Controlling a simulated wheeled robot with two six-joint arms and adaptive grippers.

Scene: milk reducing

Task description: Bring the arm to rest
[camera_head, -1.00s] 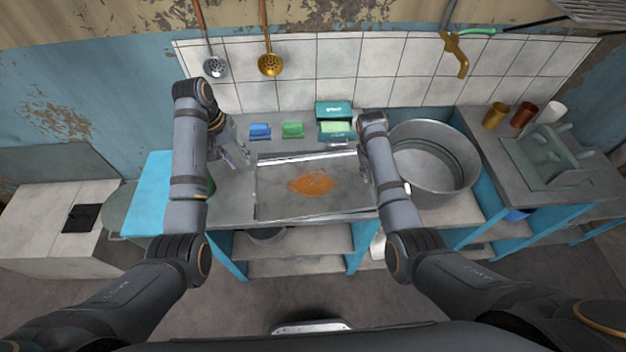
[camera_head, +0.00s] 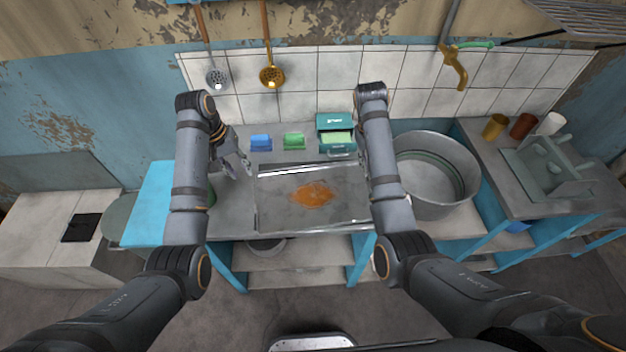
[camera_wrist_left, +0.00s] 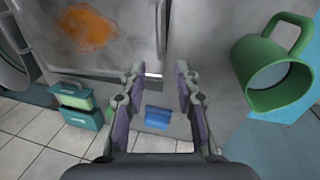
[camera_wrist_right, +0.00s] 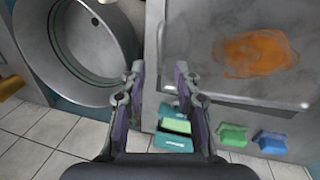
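My left gripper (camera_head: 240,165) hangs over the counter, left of a metal tray (camera_head: 262,222) bearing an orange stain. In the left wrist view its two fingers (camera_wrist_left: 158,75) are apart with nothing between them. A green jug (camera_wrist_left: 275,75) stands to their right in that view. My right gripper is mostly hidden behind its own arm in the head view. In the right wrist view its fingers (camera_wrist_right: 160,72) are apart and empty, above the gap between the tray and a big metal pot (camera_wrist_right: 80,45).
A blue item (camera_head: 261,142), a green item (camera_head: 294,141) and a teal box (camera_head: 335,123) with a light green inside line the counter's back. The pot (camera_head: 440,170) stands to the right. Several cups (camera_head: 522,125) are on the right counter. Ladles (camera_head: 271,75) hang on the wall.

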